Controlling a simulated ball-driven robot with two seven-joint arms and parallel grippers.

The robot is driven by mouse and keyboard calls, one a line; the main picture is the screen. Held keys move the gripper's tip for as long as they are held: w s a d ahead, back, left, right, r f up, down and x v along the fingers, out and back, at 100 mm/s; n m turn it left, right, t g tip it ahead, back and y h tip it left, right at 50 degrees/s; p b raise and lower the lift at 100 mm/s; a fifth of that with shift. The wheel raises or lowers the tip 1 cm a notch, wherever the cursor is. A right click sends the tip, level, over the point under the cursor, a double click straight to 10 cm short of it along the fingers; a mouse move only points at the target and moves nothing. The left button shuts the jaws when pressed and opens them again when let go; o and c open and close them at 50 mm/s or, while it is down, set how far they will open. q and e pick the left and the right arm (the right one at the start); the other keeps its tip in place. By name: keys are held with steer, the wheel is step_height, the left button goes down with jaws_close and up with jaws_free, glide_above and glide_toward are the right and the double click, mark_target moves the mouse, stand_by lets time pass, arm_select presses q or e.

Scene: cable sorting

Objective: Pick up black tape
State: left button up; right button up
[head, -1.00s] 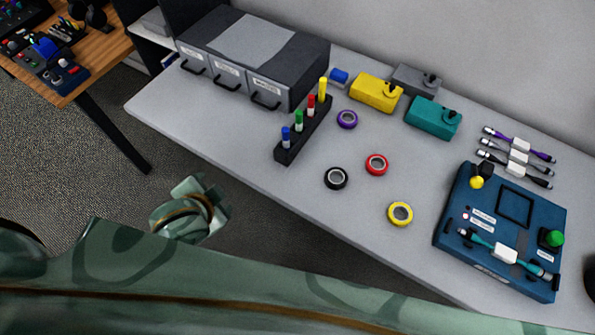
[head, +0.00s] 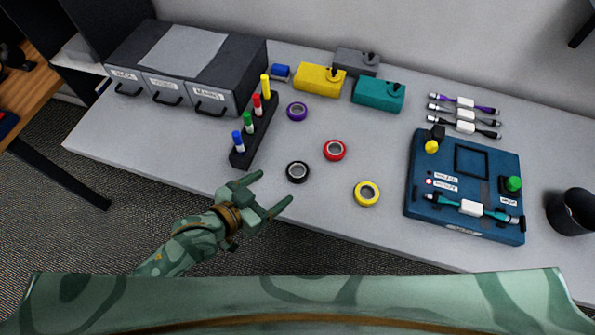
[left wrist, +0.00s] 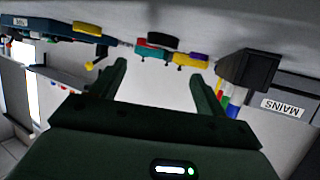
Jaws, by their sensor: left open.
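The black tape (head: 289,174) is a small ring lying flat near the front edge of the grey table. My left gripper (head: 275,188) is open and empty, just left of and in front of the tape in the head view. Its fingers point toward the tape, with a gap between them and it. My right gripper is not in view.
A black marker rack (head: 240,158) stands left of the tape. Red tape (head: 335,159), yellow tape (head: 367,203) and purple tape (head: 297,119) lie around it. A blue device (head: 420,200) sits to the right; a drawer unit (head: 240,75) stands at back left. The table (head: 310,225) front is clear.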

mark_target(302, 168)
arm_select(q)
steer(key=x, duration=0.4)
steer(key=shift+w+f+b, duration=0.1)
steer(key=shift+b, duration=0.25)
steer(key=b+x, duration=0.1)
steer(key=x, duration=0.3)
steer(key=shift+f+b, duration=0.35)
steer(key=shift+f, duration=0.05)
steer(key=shift+w+d+f, duration=0.15)
steer(key=shift+w+d, duration=0.2)
steer(key=shift+w, duration=0.1)
steer(key=shift+s, duration=0.1)
steer(key=c, duration=1)
